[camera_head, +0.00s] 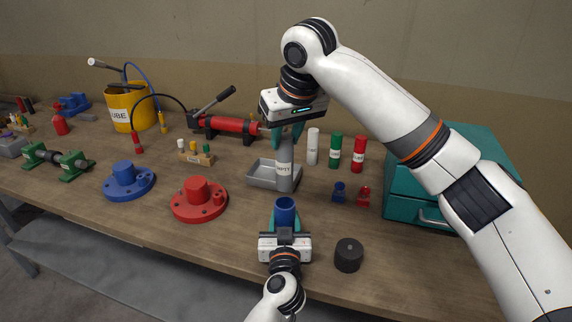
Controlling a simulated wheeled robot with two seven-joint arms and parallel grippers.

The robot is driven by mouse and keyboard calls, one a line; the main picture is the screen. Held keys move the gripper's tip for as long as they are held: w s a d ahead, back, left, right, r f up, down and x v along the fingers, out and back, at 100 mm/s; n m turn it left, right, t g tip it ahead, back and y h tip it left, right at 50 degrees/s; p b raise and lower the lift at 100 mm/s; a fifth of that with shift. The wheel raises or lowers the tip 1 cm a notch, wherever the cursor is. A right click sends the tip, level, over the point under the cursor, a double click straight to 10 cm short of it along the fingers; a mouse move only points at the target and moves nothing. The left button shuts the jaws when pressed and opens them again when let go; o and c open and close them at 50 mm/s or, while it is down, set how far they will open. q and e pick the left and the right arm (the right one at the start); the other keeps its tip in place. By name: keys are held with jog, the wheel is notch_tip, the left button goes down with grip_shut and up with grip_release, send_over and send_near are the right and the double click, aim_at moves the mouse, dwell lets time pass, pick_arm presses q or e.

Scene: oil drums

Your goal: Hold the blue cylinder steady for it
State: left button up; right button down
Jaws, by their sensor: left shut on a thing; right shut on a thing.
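The blue cylinder (285,205) stands upright near the front middle of the bench, its open top facing up. My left gripper (285,218) is shut on it from the front, with teal fingers at its sides. My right gripper (286,137) points down and is shut on the upper part of a grey cylinder (284,172) with a partly hidden white label. The grey cylinder is upright, behind the blue one in the picture, and overlaps the right side of the grey tray (262,171). I cannot tell whether its bottom touches anything.
White (313,147), green (335,151) and red (358,155) cylinders stand behind to the right. Small blue (339,192) and red (363,196) parts lie before the teal cabinet (408,208). A black knob (348,256) is right of my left gripper. Red (198,200) and blue (127,180) flanges sit left.

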jog(key=shift+r, duration=1.85)
pick_arm(q)
jog(key=o, duration=1.3)
